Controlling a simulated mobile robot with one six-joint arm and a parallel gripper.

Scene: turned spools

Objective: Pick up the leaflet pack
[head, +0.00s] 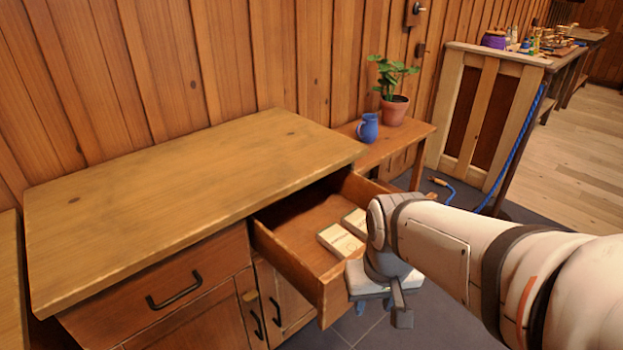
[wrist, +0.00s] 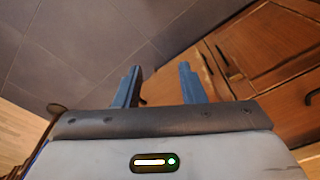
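Two small cream packs with printed labels lie in the open wooden drawer in the head view, a nearer one (head: 340,241) and one farther right (head: 355,222). The labels are too small to read, so I cannot tell which is the leaflet pack. The right one is partly hidden by my arm. My gripper (head: 375,306) hangs just outside the drawer's front right, to the right of and nearer than the packs. In the wrist view, its two blue fingers (wrist: 159,70) are apart with nothing between them. No pack shows in that view.
The drawer (head: 322,285) is pulled out from a wooden cabinet (head: 190,195) with a bare top. A side table (head: 420,131) behind it holds a blue jug (head: 367,129) and a potted plant (head: 394,108). Grey floor tiles (wrist: 85,45) lie below my gripper.

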